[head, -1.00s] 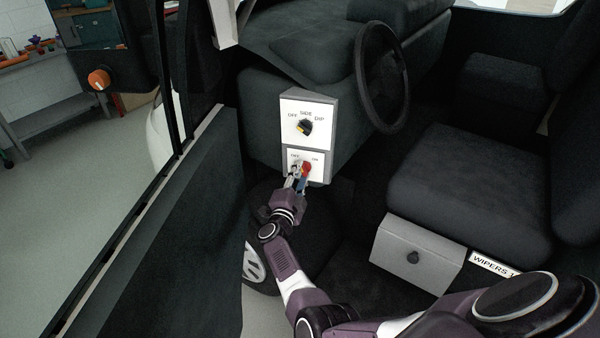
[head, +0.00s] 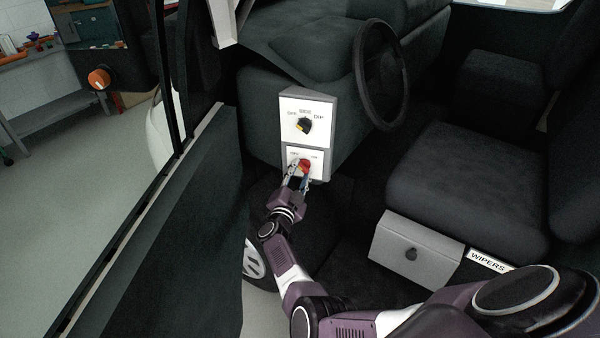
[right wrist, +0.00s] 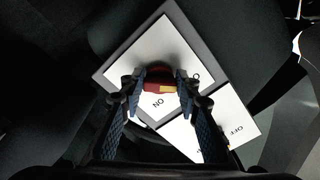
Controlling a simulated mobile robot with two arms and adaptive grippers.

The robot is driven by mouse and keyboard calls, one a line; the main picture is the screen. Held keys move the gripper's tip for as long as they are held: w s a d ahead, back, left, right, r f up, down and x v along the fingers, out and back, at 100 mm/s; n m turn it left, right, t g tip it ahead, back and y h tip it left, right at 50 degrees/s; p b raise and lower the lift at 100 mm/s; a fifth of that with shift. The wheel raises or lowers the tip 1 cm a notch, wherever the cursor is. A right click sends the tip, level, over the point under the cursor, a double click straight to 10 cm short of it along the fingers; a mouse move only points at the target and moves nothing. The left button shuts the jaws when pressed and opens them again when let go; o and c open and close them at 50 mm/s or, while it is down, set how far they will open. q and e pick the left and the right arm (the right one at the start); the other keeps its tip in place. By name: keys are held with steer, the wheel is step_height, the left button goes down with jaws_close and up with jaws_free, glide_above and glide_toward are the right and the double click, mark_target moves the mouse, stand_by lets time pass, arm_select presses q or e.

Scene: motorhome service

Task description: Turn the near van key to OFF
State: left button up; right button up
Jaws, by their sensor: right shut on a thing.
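The near van key is a red knob (head: 304,164) on the lower white panel (head: 319,172) of the dash box, below the lights dial. The panel carries OFF at left and ON at right. My right gripper (head: 299,176) comes from below and is shut on the red key, one finger on each side. In the right wrist view, the key (right wrist: 157,76) sits between the fingertips, with a yellow mark on the side facing the ON label. The other label there is partly covered by a finger. My left gripper is out of view.
The upper panel (head: 322,107) holds a black dial (head: 304,125) marked OFF, SIDE and DIP. The steering wheel (head: 382,75) is at upper right and the seat (head: 465,185) is at right. The open door (head: 150,230) stands at left. A WIPERS label (head: 488,260) is under the seat.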

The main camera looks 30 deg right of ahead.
steer(key=shift+f, duration=0.1)
steer(key=o, duration=1.2)
steer(key=shift+c, duration=0.2)
